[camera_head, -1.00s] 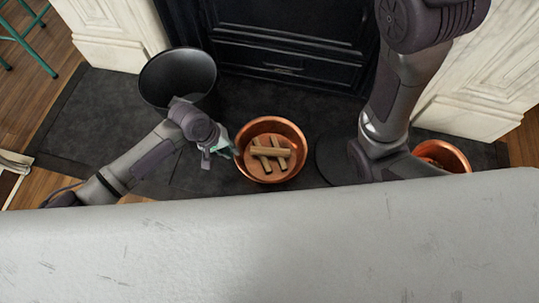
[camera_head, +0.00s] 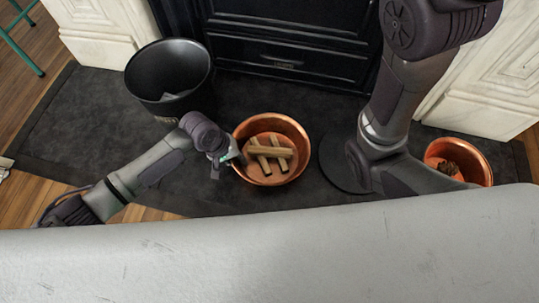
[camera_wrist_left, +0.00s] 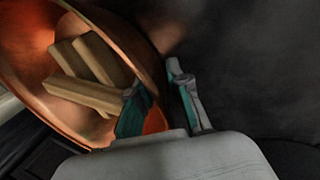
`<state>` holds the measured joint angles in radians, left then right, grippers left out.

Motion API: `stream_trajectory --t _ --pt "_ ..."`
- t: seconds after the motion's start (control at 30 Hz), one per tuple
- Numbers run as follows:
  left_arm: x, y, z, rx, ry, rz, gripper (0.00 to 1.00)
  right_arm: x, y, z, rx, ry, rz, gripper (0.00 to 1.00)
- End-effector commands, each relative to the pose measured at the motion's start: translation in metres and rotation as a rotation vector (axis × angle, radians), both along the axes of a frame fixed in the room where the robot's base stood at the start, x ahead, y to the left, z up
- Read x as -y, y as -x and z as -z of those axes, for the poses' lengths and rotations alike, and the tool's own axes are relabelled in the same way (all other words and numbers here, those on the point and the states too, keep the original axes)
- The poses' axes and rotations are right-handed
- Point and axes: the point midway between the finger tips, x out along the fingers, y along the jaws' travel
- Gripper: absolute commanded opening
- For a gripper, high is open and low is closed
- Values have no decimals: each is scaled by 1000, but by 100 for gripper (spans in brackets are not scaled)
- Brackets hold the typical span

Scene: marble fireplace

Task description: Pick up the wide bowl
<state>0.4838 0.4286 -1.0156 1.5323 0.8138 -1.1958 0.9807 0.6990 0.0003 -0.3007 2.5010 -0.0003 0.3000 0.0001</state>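The wide bowl (camera_head: 245,172) is a copper bowl on the dark hearth, with several wooden sticks (camera_head: 268,152) inside. My left gripper (camera_head: 231,159) is at its left rim, coming in from the left. In the left wrist view, my left gripper (camera_wrist_left: 158,100) has its fingers apart, one on the inner side of the bowl's rim (camera_wrist_left: 143,52) and one outside it. A gap shows between the fingers, and whether either touches the wall is unclear. The bowl rests upright. My right arm crosses the right side of the head view, and its gripper is not visible.
A black bucket (camera_head: 150,85) stands on the hearth behind my left arm. A smaller copper bowl (camera_head: 484,172) with dark contents is at the right, partly hidden by my right arm. A dark flat disc (camera_head: 335,168) lies beside the wide bowl. The black fireplace front (camera_head: 290,50) rises behind.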

Motion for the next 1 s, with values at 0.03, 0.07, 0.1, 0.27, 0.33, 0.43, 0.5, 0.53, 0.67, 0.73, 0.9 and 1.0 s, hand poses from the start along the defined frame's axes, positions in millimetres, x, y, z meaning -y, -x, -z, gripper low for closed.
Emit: stream_trajectory --t 0.03,0.07,0.1,0.27,0.33,0.43,0.5,0.53,0.67,0.73,0.9,1.0 --pt "0 0 -1 0 0 0 18 0 0 -1 0 0 0 40" --pt "0 0 -2 0 0 0 18 0 0 -2 0 0 0 40" --pt "0 0 -2 0 0 0 18 0 0 -2 1 0 0 40" --pt "0 0 -2 0 0 0 0 0 0 -2 1 0 0 40" --pt "0 0 -1 0 0 0 0 0 0 -2 1 0 0 40" --pt "0 0 -1 0 -1 0 0 0 0 -2 1 0 0 40" --pt "-1 0 -1 0 -1 0 0 0 0 -2 1 0 0 40" --pt "0 -1 -3 3 3 0 0 0 0 -2 1 0 0 40" --pt "0 -1 -2 3 3 0 0 0 0 -2 1 0 0 40" --pt "0 -1 -3 2 2 -1 0 0 0 -2 1 0 0 40" --pt "0 -1 -8 1 2 0 0 0 0 -8 0 0 1 40" --pt "0 -1 -16 1 2 0 0 0 0 -16 0 0 1 40"
